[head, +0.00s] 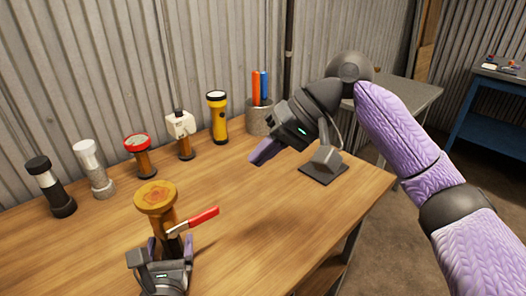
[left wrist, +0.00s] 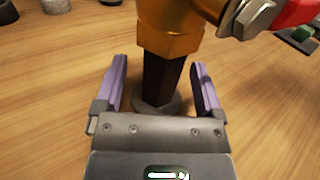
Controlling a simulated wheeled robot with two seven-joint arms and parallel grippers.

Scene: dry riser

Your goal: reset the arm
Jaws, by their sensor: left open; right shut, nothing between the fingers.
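My right arm (head: 405,135) comes in from the right and reaches over the table. Its gripper (head: 262,153) is shut and empty, held above the table's back right part. My left gripper (head: 168,248) is low at the table's front. It is open, with its fingers on either side of the dark stem of a brass valve (head: 156,198) with a red lever handle (head: 203,217). In the left wrist view the open left gripper (left wrist: 163,85) has the dark stem (left wrist: 160,80) between its fingers, with gaps visible on both sides.
On the wooden table (head: 255,215), several flashlight-like items stand in a row, including a yellow one (head: 218,118) and a red-topped one (head: 140,157). A grey cup (head: 260,119) holds orange and blue sticks. A grey stand (head: 324,170) sits near the right edge. The middle is clear.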

